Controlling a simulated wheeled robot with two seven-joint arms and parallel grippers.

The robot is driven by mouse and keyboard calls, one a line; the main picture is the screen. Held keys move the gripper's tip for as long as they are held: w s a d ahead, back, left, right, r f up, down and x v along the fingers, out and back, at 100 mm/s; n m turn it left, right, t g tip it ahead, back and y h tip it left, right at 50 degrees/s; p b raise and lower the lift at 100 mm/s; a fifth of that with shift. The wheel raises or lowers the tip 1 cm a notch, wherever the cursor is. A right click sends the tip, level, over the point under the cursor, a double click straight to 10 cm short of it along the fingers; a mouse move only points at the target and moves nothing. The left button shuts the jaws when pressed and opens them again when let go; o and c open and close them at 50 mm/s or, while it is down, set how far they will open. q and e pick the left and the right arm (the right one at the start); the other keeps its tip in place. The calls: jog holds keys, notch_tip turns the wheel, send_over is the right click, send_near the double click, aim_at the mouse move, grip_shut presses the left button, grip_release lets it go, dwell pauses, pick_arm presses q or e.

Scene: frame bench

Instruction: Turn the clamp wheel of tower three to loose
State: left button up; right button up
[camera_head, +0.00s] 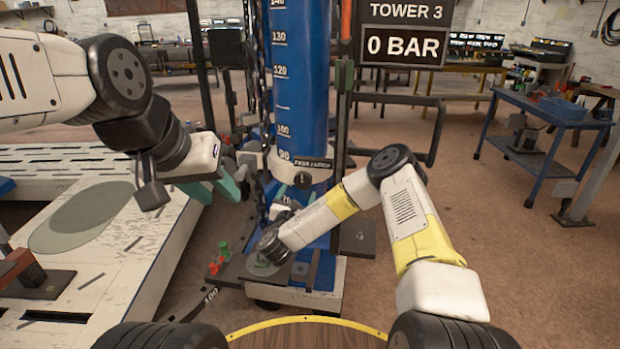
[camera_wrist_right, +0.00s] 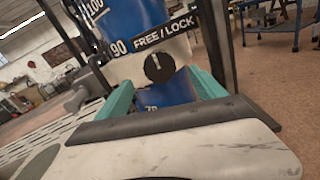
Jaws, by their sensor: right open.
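Tower three is a blue column (camera_head: 298,75) with a white height scale. Near its foot a pale collar carries a FREE/LOCK label and a round black clamp wheel (camera_head: 303,180). The wheel also shows in the right wrist view (camera_wrist_right: 159,67); its pale mark sits near the top, and I cannot tell which word it selects. My right gripper (camera_wrist_right: 161,92) is open, its teal fingers to the left and right of the wheel in that view, with no clear contact. My left gripper (camera_head: 213,187) is open and empty, left of the column.
A sign (camera_head: 403,45) reads TOWER 3, 0 BAR. A chain (camera_head: 262,110) hangs left of the column. A pale slotted bench (camera_head: 120,240) fills the left. Red and green small parts (camera_head: 218,258) sit by the tower's base. A blue cart (camera_head: 540,125) stands right; floor there is open.

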aim_at(302, 182)
jog(key=x, duration=0.7)
jog(key=shift+w, duration=0.2)
jog(key=c, duration=1.4)
jog(key=shift+o, duration=0.2)
